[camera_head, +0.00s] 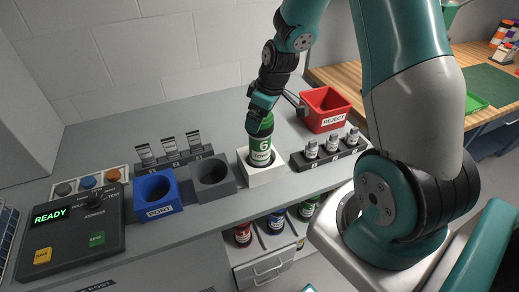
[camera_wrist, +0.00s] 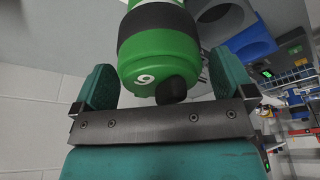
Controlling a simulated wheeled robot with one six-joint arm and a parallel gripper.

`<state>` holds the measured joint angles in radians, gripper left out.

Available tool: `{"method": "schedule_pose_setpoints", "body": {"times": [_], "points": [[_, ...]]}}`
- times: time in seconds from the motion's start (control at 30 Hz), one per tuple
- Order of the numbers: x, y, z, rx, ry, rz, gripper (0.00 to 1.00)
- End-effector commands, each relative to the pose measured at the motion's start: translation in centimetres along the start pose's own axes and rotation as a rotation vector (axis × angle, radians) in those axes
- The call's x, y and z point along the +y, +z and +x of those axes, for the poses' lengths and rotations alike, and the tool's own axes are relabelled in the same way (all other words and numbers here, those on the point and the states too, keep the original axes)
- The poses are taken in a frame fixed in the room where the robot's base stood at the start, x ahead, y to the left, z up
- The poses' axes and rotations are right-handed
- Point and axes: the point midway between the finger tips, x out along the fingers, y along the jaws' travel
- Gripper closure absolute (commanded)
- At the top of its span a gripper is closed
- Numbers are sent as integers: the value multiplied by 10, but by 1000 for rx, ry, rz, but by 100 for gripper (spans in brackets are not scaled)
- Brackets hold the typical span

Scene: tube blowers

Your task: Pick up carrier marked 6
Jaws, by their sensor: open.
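The carrier marked 6 (camera_head: 262,147) is a green cylinder with a white label, standing upright in a white square holder (camera_head: 264,173) on the grey bench. My gripper (camera_head: 263,101) is right above it, coming down from the arm at its upper end. In the wrist view, the carrier's green end with a black band (camera_wrist: 158,60) lies between the two teal fingers of my gripper (camera_wrist: 165,82). Gaps show on both sides, so the fingers are open and apart from it. The holder hides the carrier's lower end.
A blue PORT block (camera_head: 157,193) and a dark grey empty holder (camera_head: 212,178) stand to the left. A red REJECT bin (camera_head: 325,108) and a rack of small vials (camera_head: 331,152) are at the right. Several carriers sit on a shelf below. The control box (camera_head: 68,228) reads READY.

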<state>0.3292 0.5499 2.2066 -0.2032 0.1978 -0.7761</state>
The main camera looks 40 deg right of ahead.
Motion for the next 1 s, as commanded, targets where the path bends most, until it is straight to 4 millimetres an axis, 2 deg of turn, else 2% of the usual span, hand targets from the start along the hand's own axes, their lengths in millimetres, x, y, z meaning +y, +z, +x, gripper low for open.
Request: {"method": "schedule_pose_setpoints", "body": {"times": [0.3, 0.5, 0.6, 0.87, 1.0], "points": [[0, 0, 7, 1, 1, 0, 0], [0, 0, 6, 1, 1, 0, 46], [0, 0, 6, 2, 1, 0, 65], [0, 0, 5, 2, 2, 0, 65], [1, -3, -3, 4, 3, -1, 65]]}}
